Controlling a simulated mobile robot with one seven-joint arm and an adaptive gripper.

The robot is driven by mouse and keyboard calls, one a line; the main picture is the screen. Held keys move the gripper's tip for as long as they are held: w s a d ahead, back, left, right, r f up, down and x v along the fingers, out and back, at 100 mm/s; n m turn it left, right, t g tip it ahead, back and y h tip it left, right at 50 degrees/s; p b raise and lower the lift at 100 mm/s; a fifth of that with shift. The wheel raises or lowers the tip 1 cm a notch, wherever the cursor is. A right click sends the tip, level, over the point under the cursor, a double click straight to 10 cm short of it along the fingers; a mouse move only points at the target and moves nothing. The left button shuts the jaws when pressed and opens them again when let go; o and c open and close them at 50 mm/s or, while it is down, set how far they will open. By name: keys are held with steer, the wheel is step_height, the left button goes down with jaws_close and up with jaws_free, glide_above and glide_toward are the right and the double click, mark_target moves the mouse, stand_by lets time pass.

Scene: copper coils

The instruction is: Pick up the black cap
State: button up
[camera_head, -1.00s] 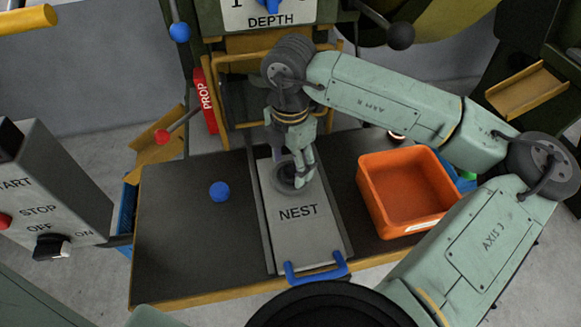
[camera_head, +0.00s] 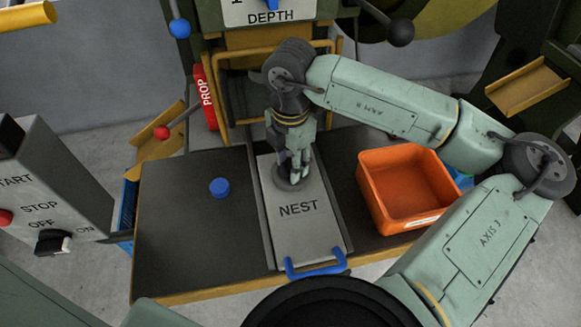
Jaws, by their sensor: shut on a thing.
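The black cap (camera_head: 289,183) is a dark round piece on the grey plate marked NEST (camera_head: 298,232), towards its far end. My gripper (camera_head: 294,172) points down at the cap and is shut on it. The fingers and wrist hide part of the cap. I cannot tell whether the cap is clear of the plate or still touching it.
A blue cap-like piece (camera_head: 219,187) lies on the dark table (camera_head: 175,235) to the left. An orange bin (camera_head: 372,200) stands to the right. The plate has a blue handle (camera_head: 316,266) at its near end. A control box (camera_head: 50,190) stands at far left.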

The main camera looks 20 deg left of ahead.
steer(key=shift+c, duration=0.7)
steer(key=shift+r, duration=0.15)
